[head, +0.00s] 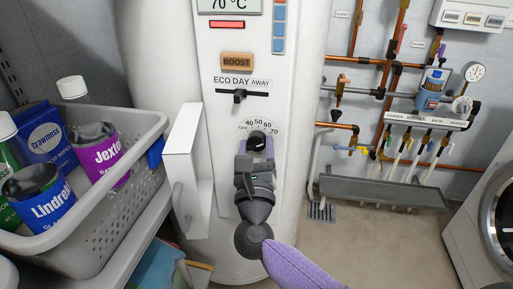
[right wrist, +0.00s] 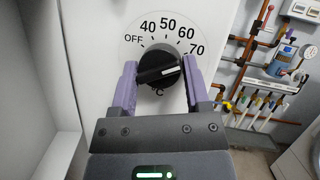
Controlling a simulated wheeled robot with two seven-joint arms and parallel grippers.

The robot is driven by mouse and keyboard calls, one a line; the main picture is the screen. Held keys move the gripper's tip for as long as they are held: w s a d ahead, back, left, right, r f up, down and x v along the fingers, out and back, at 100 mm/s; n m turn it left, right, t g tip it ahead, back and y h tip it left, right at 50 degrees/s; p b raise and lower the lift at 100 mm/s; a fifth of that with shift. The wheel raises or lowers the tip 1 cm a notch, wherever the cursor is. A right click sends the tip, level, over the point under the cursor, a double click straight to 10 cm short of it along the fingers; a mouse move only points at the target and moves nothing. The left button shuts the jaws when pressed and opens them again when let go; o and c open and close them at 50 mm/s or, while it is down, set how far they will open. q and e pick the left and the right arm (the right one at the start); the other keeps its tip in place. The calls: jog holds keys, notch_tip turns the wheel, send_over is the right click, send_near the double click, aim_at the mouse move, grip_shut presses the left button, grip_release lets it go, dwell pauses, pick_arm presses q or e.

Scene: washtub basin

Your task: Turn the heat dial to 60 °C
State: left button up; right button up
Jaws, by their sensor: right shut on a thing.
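The heat dial (right wrist: 158,62) is a round black knob with a white pointer mark, on a white scale printed OFF, 40, 50, 60, 70. In the right wrist view the mark points right and slightly up, towards the 70 side of the scale. My right gripper (right wrist: 160,82) has its two purple fingers on either side of the knob, shut on it. In the head view the right gripper (head: 256,150) covers most of the dial. The display (head: 230,5) above reads 70 °C. My left gripper is not in view.
Above the dial are an ECO/DAY/AWAY slider (head: 238,96) and a BOOST button (head: 237,62). An open white flap (head: 183,155) stands left of the dial. A grey basket (head: 135,190) of bottles is further left. Copper pipes and valves (head: 385,95) line the right wall.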

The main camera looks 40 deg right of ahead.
jog(key=shift+c, duration=1)
jog(key=shift+r, duration=0.1)
jog(key=shift+r+n+p, duration=0.15)
jog(key=shift+n+p, duration=0.45)
jog(key=shift+p, duration=0.3)
jog(key=n+y+p, duration=0.2)
jog(key=n+p, duration=0.1)
jog(key=p, duration=0.1)
jog(key=shift+s+r+n+t, duration=0.1)
jog(key=shift+r+n+t, duration=0.05)
jog(key=shift+n+t, duration=0.2)
jog(key=n+y+p, duration=0.1)
jog(key=n+p, duration=0.1)
jog(key=shift+d+p, duration=0.1)
jog(key=shift+p, duration=0.25)
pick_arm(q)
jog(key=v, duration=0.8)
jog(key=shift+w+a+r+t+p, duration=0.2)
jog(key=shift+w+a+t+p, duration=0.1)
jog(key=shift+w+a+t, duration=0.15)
pick_arm(e)
jog(key=shift+f+n+y, duration=0.25)
jog(key=shift+n+y, duration=0.05)
jog(key=shift+n, duration=0.15)
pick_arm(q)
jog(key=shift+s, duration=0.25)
